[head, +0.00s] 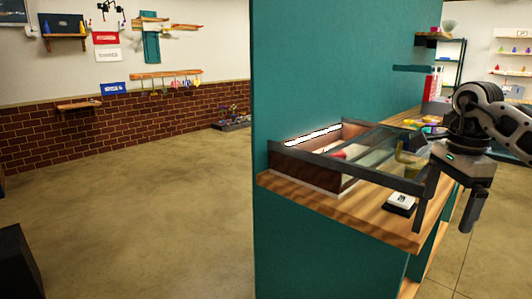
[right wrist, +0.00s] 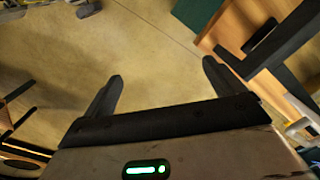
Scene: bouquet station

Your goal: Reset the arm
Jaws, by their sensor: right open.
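My right arm comes in from the right edge of the head view. Its right gripper (head: 448,218) points downward at the right end of the wooden counter (head: 385,230). In the right wrist view the two dark fingers of the right gripper (right wrist: 163,75) stand wide apart. Nothing is between them but bare floor farther off. My left gripper is not in view.
A dark-framed case with a glass top (head: 318,172) sits on the counter, close left of the right gripper. A small black-and-white device (head: 401,201) lies in front of it. A tall teal wall (head: 320,70) rises behind. Open floor (head: 150,200) lies left.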

